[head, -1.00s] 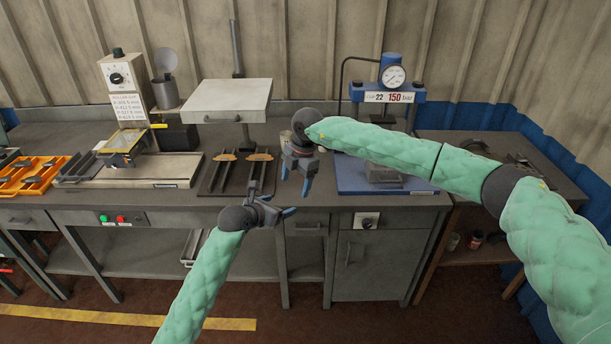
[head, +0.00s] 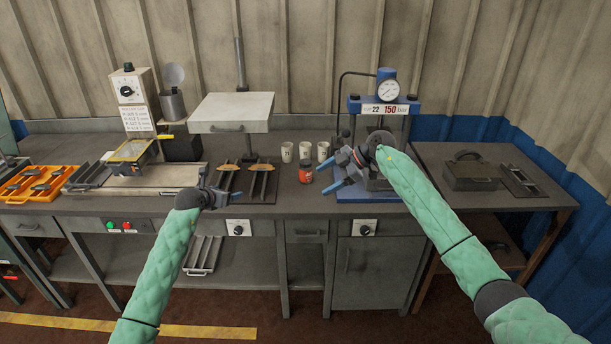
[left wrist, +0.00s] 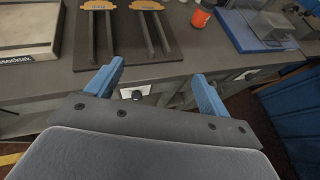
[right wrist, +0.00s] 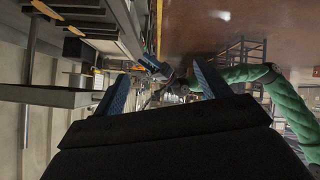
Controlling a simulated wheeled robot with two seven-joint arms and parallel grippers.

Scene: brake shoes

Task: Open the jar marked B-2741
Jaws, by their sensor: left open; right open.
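A small red-orange jar (head: 305,173) stands upright on the grey workbench, left of the blue press. Its marking is too small to read, so I cannot tell if it is B-2741. It also shows at the top of the left wrist view (left wrist: 200,18). My right gripper (head: 337,177) is open and empty, just right of the jar and apart from it, in front of the press. My left gripper (head: 222,198) is open and empty at the bench's front edge, left of the jar. The right wrist view shows open fingers (right wrist: 158,88) and no jar.
Three white cups (head: 287,152) stand behind the jar. The blue press (head: 385,108) with a gauge is at right. A dark plate with two brake shoes (head: 262,172) lies left of the jar, below a raised pale plate (head: 232,112). An orange tray (head: 40,184) is far left.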

